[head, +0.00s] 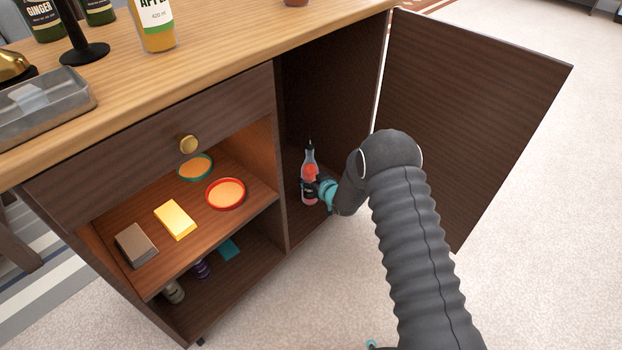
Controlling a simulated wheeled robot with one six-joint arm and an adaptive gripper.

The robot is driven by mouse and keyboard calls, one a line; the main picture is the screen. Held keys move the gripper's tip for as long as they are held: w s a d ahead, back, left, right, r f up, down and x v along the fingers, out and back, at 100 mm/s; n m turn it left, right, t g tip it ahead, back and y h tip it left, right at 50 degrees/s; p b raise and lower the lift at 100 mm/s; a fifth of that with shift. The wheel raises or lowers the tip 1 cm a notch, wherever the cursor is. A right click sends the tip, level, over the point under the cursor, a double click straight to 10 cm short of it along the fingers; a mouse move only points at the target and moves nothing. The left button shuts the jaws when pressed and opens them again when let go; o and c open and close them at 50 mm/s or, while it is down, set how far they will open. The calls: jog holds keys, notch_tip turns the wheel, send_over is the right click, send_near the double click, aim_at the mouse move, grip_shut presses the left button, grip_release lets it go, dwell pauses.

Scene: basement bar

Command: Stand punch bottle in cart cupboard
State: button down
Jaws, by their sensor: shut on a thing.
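The punch bottle (309,172) is a small clear bottle with red contents, a dark label low on it and a dark pointed top. It is upright inside the cart cupboard (330,85), the open right-hand compartment, low down near the floor panel. I cannot tell whether its base touches the panel. My gripper (318,188) reaches in from the right and is shut on the punch bottle; my wrist hides part of the fingers. The cupboard door (470,110) stands wide open to the right.
A divider separates the cupboard from open shelves at left, which hold a yellow block (175,220), a grey-brown block (136,245), a red-rimmed dish (226,194) and a teal-rimmed dish (195,168). A metal tray (45,108) and bottles stand on the cart top. Carpet is clear at right.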

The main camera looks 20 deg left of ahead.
jog(key=shift+c, duration=1.4)
grip_release()
jog(key=shift+f, duration=0.1)
